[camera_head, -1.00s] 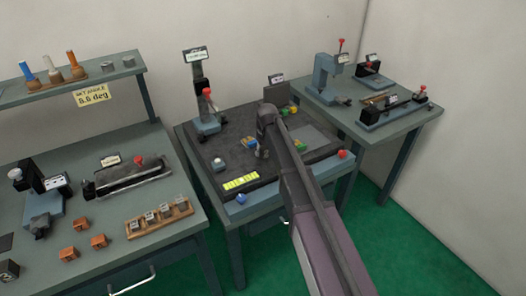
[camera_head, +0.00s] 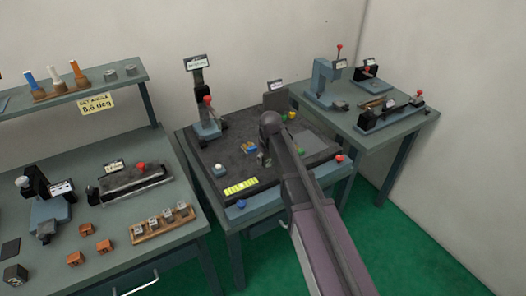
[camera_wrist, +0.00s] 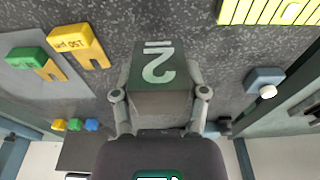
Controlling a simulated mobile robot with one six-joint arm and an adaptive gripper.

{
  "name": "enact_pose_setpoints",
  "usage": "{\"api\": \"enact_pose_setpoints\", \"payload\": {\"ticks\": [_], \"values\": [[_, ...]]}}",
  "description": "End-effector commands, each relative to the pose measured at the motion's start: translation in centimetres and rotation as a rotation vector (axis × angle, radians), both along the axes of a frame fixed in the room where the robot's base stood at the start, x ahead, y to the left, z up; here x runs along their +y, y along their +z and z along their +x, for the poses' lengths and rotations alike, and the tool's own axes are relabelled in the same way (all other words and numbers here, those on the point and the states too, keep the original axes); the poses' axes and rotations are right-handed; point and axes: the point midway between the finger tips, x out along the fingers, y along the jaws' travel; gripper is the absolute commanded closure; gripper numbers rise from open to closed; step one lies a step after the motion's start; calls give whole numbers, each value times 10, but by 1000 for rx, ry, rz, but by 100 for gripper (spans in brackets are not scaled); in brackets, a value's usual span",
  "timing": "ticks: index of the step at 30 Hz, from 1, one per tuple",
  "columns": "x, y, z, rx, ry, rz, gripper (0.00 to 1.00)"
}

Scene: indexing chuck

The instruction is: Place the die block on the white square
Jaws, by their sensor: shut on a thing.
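In the wrist view a dark grey block (camera_wrist: 160,82) marked "2" sits between the fingers of my gripper (camera_wrist: 160,96), which is shut on it; I take it for the die block. In the camera_head view my gripper (camera_head: 264,158) is low over the dark mat of the middle table, and the block is mostly hidden. I cannot tell whether the block touches the mat. No white square can be clearly made out in either view.
A yellow strip (camera_head: 241,187) and a white-topped knob (camera_head: 219,169) lie left of my gripper. Yellow and green tagged pieces (camera_wrist: 78,44) are close by. A red-handled stand (camera_head: 207,118) is at back left.

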Motion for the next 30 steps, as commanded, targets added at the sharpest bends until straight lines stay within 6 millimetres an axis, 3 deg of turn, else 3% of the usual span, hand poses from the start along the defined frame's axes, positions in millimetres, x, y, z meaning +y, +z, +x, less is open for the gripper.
{"api": "enact_pose_setpoints", "payload": {"ticks": [1, 3, 12, 19, 30], "values": [[-5, 2, -17, 0, 0, 0, 100], [-9, 4, -32, 0, 0, 0, 100], [-21, 8, -78, 0, 0, 0, 100], [-26, 10, -94, -1, 0, 1, 100], [-26, 10, -97, 0, 0, 0, 100]]}}
